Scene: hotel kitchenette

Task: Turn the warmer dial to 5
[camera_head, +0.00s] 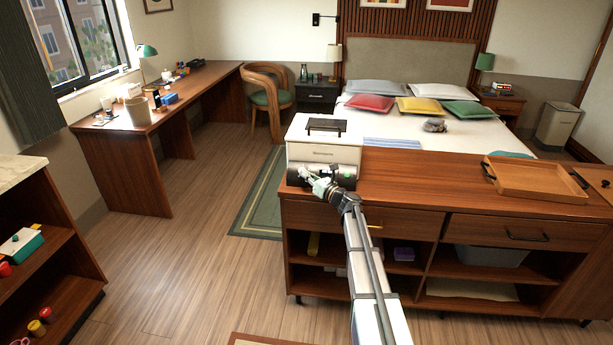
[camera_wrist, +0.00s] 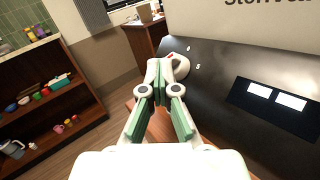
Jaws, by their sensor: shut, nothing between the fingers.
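The warmer (camera_head: 324,150) is a white box with a dark front panel, standing on the left end of the wooden cabinet. In the wrist view its dark panel (camera_wrist: 225,70) fills the right side. A pale round dial (camera_wrist: 183,66) with a small red mark sits at the panel's left part, partly hidden behind my fingertips. Small white numerals stand around it, too small to read surely. My gripper (camera_wrist: 160,70) is shut and empty, its tips right at the dial's left side; touching or just apart cannot be told. In the head view my gripper (camera_head: 306,174) is at the panel's left end.
The panel has a lit display (camera_wrist: 276,97) at right. The cabinet top (camera_head: 430,172) is clear between the warmer and a wooden tray (camera_head: 540,192). Open shelves (camera_wrist: 45,100) with small items are at left. Free floor lies left of the cabinet.

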